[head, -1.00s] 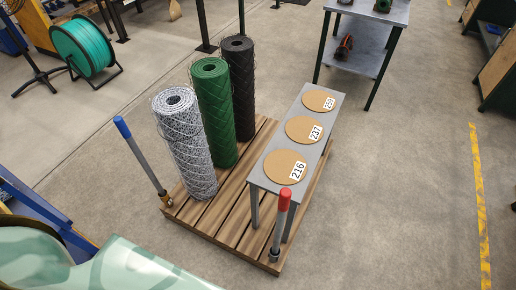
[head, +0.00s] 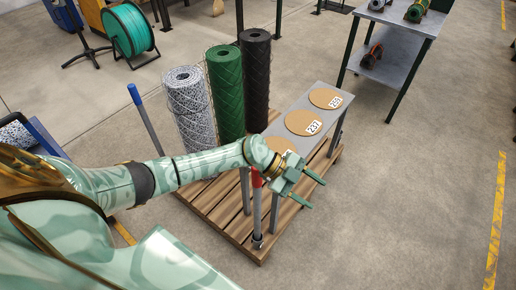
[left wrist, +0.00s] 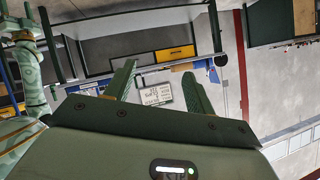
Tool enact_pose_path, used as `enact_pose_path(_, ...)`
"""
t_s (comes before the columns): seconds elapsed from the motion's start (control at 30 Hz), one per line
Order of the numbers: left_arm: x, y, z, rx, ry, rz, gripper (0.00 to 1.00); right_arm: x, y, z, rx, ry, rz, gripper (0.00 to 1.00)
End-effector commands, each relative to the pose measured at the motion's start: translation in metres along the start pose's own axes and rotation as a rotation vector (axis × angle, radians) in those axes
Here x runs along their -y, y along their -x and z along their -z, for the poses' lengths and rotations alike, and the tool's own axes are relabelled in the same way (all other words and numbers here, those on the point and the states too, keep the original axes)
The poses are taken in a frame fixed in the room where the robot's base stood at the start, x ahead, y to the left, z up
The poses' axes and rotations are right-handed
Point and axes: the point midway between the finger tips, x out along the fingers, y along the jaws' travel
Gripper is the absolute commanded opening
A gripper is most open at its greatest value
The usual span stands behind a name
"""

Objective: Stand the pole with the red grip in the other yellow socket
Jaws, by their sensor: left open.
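The pole with the red grip (head: 257,180) stands upright at the near corner of the wooden pallet, its grey shaft below the grip and its foot in a dark holder (head: 257,242). My left forearm and wrist cover the top of the grip. My left gripper (head: 312,193) is open and empty, just right of the grip and beside the grey bench. In the left wrist view its two fingers (left wrist: 158,86) are spread with nothing between them. A pole with a blue grip (head: 134,94) stands at the left; its foot is hidden by my arm. No empty yellow socket shows clearly.
Grey, green and black mesh rolls (head: 226,95) stand on the pallet (head: 225,213). A narrow grey bench (head: 325,119) with numbered brown discs stands beside them, its nearest disc partly covered by my wrist. A metal table (head: 400,30) stands behind. The floor at right is clear.

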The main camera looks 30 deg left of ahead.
Motion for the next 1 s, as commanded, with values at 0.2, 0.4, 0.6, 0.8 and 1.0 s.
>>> enact_pose_path(0.2, 0.006, 0.091, -0.021, 0.559, -0.030, -0.414, 0.55, -0.004, -0.012, -0.003, 0.005, 0.001, -0.005, 0.57)
enact_pose_path(0.4, 0.024, 0.166, -0.041, 0.957, 0.128, -0.407, 0.55, -0.007, -0.014, -0.004, 0.008, -0.001, -0.009, 0.57)
enact_pose_path(0.6, 0.019, 0.170, -0.056, 1.020, 0.162, -0.394, 0.55, -0.007, -0.029, -0.009, 0.017, -0.001, -0.007, 0.57)
enact_pose_path(0.8, 0.003, 0.150, -0.090, 1.016, 0.163, -0.399, 0.55, -0.004, -0.064, -0.022, 0.041, -0.001, 0.000, 0.57)
enact_pose_path(1.0, -0.009, 0.136, -0.113, 1.016, 0.162, -0.395, 0.55, -0.003, -0.072, -0.026, 0.049, 0.000, 0.003, 0.57)
